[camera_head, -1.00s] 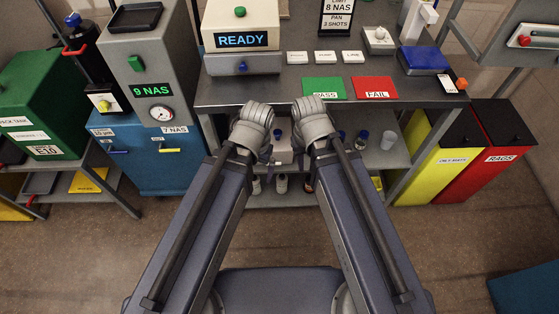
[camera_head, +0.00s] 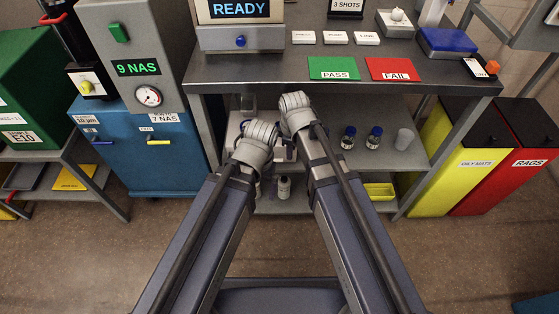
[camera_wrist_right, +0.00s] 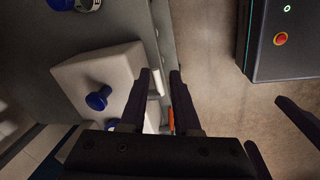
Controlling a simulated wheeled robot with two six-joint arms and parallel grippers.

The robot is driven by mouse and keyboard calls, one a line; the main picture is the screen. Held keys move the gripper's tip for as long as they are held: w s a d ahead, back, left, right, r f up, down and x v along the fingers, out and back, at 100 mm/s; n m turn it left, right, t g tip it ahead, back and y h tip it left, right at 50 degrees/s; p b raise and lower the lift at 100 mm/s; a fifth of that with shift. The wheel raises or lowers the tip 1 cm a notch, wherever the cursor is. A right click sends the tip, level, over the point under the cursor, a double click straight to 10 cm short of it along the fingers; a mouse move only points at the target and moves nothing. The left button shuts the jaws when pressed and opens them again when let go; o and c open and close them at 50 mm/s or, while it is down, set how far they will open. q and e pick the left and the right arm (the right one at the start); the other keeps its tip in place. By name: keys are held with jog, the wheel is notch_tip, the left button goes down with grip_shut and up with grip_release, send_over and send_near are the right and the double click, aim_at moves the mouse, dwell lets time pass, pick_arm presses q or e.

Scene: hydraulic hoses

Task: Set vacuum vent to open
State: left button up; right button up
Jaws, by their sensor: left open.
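In the right wrist view a white box (camera_wrist_right: 75,70) with a blue knob (camera_wrist_right: 98,98) sits on a grey shelf. I cannot tell which part is the vacuum vent. My right gripper (camera_wrist_right: 161,73) is open beside the box. A small white part (camera_wrist_right: 155,83) and an orange part (camera_wrist_right: 171,118) show between its fingers; contact is unclear. In the head view the right gripper (camera_head: 294,108) is at the bench's lower shelf. My left gripper (camera_head: 262,143) is lower and to its left, open; its dark fingers (camera_wrist_right: 272,122) show in the right wrist view. The grippers hide much of the box.
The bench top (camera_head: 285,70) overhangs the lower shelf (camera_head: 330,115). A blue cabinet (camera_head: 150,175) is at left, and yellow (camera_head: 445,165) and red (camera_head: 510,170) bins at right.

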aim_at(279, 160)
jog(key=a+n, duration=0.1)
jog(key=a, duration=0.1)
jog(key=w+a+n, duration=0.1)
jog(key=n, duration=0.1)
jog(key=shift+w+a, duration=0.1)
jog(key=shift+a, duration=0.25)
jog(key=f+b, duration=0.2)
jog(key=w+f+b, duration=0.1)
jog(key=f+b, duration=0.4)
jog(key=shift+w+f+b, duration=0.3)
jog(key=shift+f+b, duration=0.05)
jog(key=shift+b, duration=0.05)
jog(key=shift+r, duration=0.1)
grip_shut()
